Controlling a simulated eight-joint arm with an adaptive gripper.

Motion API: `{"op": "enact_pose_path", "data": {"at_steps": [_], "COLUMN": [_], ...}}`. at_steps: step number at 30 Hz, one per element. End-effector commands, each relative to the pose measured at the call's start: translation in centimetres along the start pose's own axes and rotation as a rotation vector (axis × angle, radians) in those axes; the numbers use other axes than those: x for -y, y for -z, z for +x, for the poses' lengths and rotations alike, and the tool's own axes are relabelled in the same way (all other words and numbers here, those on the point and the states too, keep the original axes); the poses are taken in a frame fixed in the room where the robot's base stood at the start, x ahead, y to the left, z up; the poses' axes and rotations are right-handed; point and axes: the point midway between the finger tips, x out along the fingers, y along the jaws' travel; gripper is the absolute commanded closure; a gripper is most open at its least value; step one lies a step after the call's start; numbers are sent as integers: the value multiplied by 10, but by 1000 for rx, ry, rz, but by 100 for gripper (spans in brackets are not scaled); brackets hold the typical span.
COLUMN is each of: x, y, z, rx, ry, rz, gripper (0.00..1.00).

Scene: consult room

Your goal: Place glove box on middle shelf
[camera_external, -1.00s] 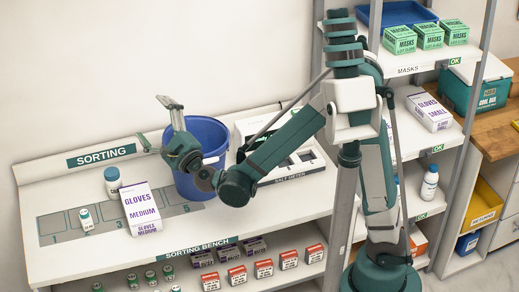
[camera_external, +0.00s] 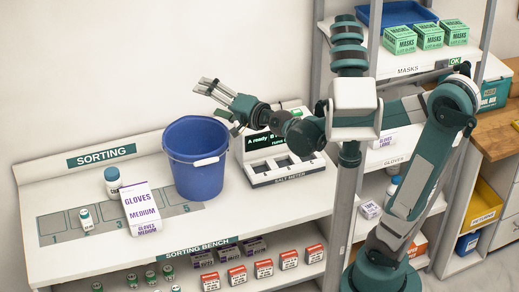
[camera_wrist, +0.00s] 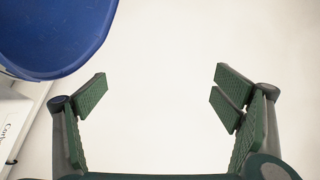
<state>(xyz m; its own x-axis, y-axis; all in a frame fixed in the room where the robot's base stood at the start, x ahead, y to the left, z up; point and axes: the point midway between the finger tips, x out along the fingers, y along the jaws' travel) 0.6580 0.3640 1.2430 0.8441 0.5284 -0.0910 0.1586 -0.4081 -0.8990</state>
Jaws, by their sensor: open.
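The white and purple glove box marked MEDIUM (camera_external: 142,208) stands on the sorting bench (camera_external: 75,265), at the front of the numbered grey strip. My gripper (camera_external: 213,99) is open and empty, raised above and to the right of the blue bucket, away from the box. In the wrist view my gripper (camera_wrist: 160,92) has its fingers wide apart with only pale wall between them. The shelf labelled GLOVES (camera_external: 393,161), at mid-height of the rack, holds another white box marked LARGE (camera_external: 384,139). My arm hides much of this shelf.
A blue bucket (camera_external: 197,165) stands right of the glove box; it also shows in the wrist view (camera_wrist: 55,35). A salt meter (camera_external: 285,170) is farther right. White bottles (camera_external: 112,181) stand behind and left of the box. Mask boxes (camera_external: 428,35) fill the upper shelf.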

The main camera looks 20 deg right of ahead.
Motion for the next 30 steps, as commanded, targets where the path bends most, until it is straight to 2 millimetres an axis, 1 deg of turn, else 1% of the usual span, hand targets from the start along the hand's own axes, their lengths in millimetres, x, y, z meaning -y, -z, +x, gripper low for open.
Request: {"op": "enact_pose_path", "data": {"at_steps": [1,3,8,14,17,23,27,30], "x": [-11,-26,-62,-112,-137,-188,-222,-242], "y": [9,17,34,53,61,74,79,81], "z": [-11,-25,-61,-114,-144,-210,-261,-296], "rx": [5,20,60,118,154,235,301,350], "ry": [-30,-75,-184,-329,-406,-565,-679,-753], "rz": [-40,-102,-238,-392,-460,-582,-652,-691], "gripper": [11,11,11,11,11,11,11,11]}}
